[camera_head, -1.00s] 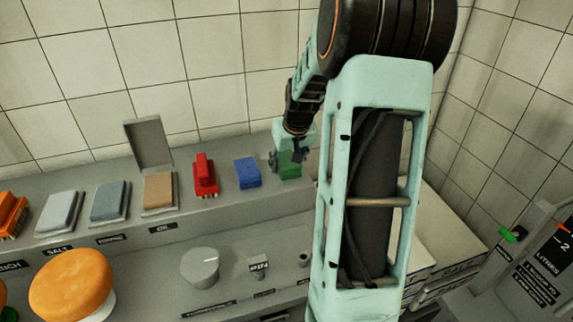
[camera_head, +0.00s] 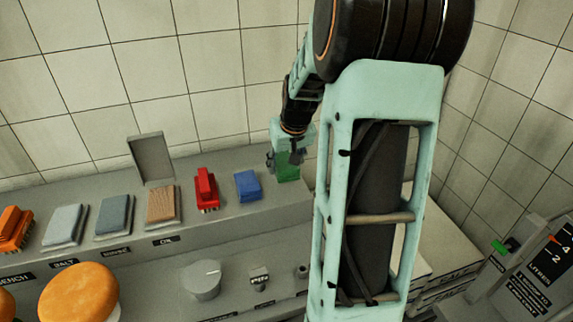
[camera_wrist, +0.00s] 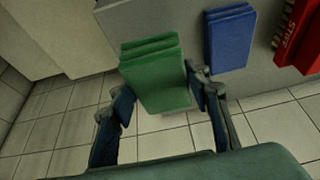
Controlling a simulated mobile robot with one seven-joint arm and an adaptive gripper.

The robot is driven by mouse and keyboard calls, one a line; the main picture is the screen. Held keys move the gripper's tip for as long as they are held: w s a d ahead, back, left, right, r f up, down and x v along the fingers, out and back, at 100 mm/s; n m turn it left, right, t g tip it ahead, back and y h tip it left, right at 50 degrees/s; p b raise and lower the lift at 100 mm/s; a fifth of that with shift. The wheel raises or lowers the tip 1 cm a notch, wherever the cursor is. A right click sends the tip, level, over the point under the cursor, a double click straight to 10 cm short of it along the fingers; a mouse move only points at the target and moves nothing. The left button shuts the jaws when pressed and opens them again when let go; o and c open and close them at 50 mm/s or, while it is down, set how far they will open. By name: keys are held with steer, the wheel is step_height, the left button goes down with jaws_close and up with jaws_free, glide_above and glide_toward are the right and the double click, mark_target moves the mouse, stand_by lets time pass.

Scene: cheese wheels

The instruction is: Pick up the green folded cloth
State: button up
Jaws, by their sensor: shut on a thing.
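The green folded cloth (camera_wrist: 155,75) lies between the two fingers of my gripper (camera_wrist: 163,100) in the wrist view, with a finger against each side. In the head view the green cloth (camera_head: 287,173) shows just below my gripper (camera_head: 287,156), at the right end of the grey ledge, partly covered by the fingers. My gripper is shut on it. The cloth appears raised a little from the ledge, though the gap under it is hard to see.
A blue folded cloth (camera_head: 247,186) and a red brush (camera_head: 206,190) sit left of it on the grey ledge (camera_head: 228,213). Brown (camera_head: 162,205) and grey-blue pads (camera_head: 114,216) lie further left. A tiled wall (camera_head: 195,80) stands behind.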

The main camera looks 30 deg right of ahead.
mark_target(280, 166)
steer(key=r, duration=0.1)
steer(key=s+a+r+p, duration=0.1)
steer(key=r, duration=0.1)
steer(key=s+a+r, duration=0.1)
steer(key=shift+s+a+r+p, duration=0.1)
steer(key=shift+r+p, duration=0.15)
steer(key=shift+p, duration=0.1)
steer(key=s+a+r, duration=0.3)
steer(key=s+a, duration=0.3)
steer(key=shift+s+a+p, duration=0.15)
steer(key=shift+p, duration=0.25)
steer(key=o, duration=0.5)
steer(key=c, duration=0.5)
